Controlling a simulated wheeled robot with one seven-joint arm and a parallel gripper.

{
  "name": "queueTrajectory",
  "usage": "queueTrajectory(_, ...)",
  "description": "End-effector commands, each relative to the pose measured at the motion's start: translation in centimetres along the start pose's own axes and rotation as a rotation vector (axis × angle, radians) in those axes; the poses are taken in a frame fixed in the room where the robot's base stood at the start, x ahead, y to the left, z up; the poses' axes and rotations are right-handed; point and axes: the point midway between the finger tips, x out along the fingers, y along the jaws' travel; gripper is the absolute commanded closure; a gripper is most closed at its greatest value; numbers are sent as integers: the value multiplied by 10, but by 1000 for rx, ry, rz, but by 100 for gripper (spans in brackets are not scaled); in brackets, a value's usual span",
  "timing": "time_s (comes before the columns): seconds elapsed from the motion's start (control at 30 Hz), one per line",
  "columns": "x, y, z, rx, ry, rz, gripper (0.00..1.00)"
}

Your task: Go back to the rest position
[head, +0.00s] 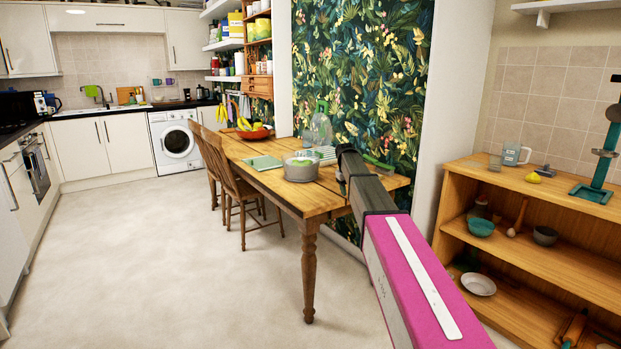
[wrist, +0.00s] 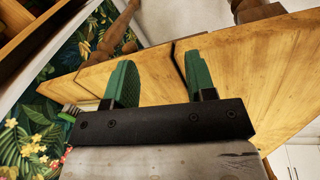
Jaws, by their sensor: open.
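My gripper (wrist: 160,85) shows in the wrist view with its two green fingers apart and nothing between them. Behind the fingers is the wooden dining table (wrist: 260,70), seen turned in the picture. In the head view my pink and dark arm reaches from the bottom right toward the table (head: 290,192). Its far end is in front of the table's right part. The fingers are hard to make out in this view. A pot with a lid (head: 300,169) is on the table, left of my arm's end.
A fruit bowl (head: 253,132) and a green board (head: 263,162) are on the table. Wooden chairs (head: 240,190) stand at its left side. An open wooden shelf (head: 470,185) with bowls and a mug stands at the right. The pale floor (head: 150,260) at left is clear.

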Motion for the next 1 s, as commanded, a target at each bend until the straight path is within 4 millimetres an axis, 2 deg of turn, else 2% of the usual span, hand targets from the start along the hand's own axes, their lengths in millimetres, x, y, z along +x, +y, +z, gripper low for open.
queueTrajectory(0.03, 23, -14, 38, 16, -7, -11, 49)
queueTrajectory(0.17, 72, -39, 102, 63, -13, -40, 49)
queueTrajectory(0.3, 118, -68, 176, 121, -22, -72, 49)
queueTrajectory(0.5, 164, -109, 283, 206, -38, -116, 49)
queueTrajectory(0.6, 179, -129, 333, 250, -46, -137, 49)
queueTrajectory(0.7, 188, -144, 373, 287, -53, -154, 49)
queueTrajectory(0.8, 194, -154, 400, 315, -57, -165, 49)
queueTrajectory(0.9, 197, -159, 413, 331, -59, -171, 49)
queueTrajectory(1.0, 198, -161, 417, 338, -59, -173, 49)
